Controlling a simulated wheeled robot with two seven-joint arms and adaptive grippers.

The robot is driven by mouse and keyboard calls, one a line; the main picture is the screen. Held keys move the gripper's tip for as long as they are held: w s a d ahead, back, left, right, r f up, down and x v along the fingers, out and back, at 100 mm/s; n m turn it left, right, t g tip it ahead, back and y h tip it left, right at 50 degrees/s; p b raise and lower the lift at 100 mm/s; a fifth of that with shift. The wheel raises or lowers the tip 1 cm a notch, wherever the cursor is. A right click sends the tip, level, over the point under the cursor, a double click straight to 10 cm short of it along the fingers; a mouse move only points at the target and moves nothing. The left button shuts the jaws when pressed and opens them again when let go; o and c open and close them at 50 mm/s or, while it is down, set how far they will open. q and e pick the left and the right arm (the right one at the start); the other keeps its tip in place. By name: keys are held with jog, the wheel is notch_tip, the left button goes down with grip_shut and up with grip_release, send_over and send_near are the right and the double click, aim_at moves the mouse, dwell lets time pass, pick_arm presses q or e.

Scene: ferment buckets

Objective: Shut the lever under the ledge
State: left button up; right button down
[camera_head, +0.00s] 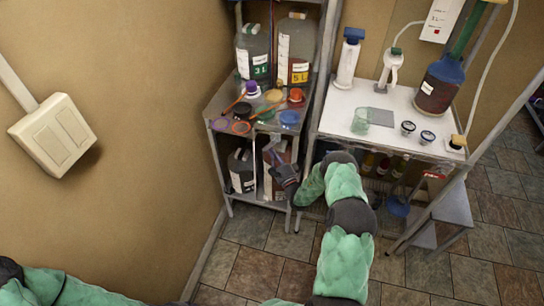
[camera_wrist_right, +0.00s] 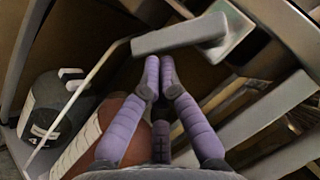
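A grey lever (camera_wrist_right: 180,36) shows at the top of the right wrist view. Its bar extends left from a square mount (camera_wrist_right: 236,32) on the grey frame. My right gripper (camera_wrist_right: 160,62) has its two purple fingers brought together, with the tips just below the lever's bar. I see nothing between them, and I cannot tell whether they touch the bar. In the head view the right gripper (camera_head: 278,166) reaches in under the left shelf's ledge (camera_head: 222,108), where I cannot make out the lever. Green and dark parts of my left arm show at the bottom left; its gripper is out of frame.
A dark jug (camera_wrist_right: 50,105) and a reddish labelled container (camera_wrist_right: 122,108) stand close to my right fingers. Grey frame bars (camera_wrist_right: 285,40) crowd the right side. Above, the ledge bears coloured lids and tools. A white-topped table (camera_head: 350,98) stands to the right. The tiled floor (camera_head: 250,255) in front is open.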

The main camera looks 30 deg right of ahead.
jog(key=shift+w+a+r, duration=0.15)
jog(key=shift+w+a, duration=0.55)
jog(key=shift+w, duration=0.2)
jog(key=shift+w+a+r, duration=0.15)
jog(key=shift+w+a, duration=0.1)
jog(key=shift+w, duration=0.05)
jog(key=shift+w+a+r, duration=0.3)
jog(key=shift+w+r, duration=0.05)
jog(key=shift+w, duration=0.05)
dwell(0.9)
dwell(0.4)
send_near(264, 149)
jog(key=shift+v, duration=1.2)
jog(key=shift+a, duration=0.1)
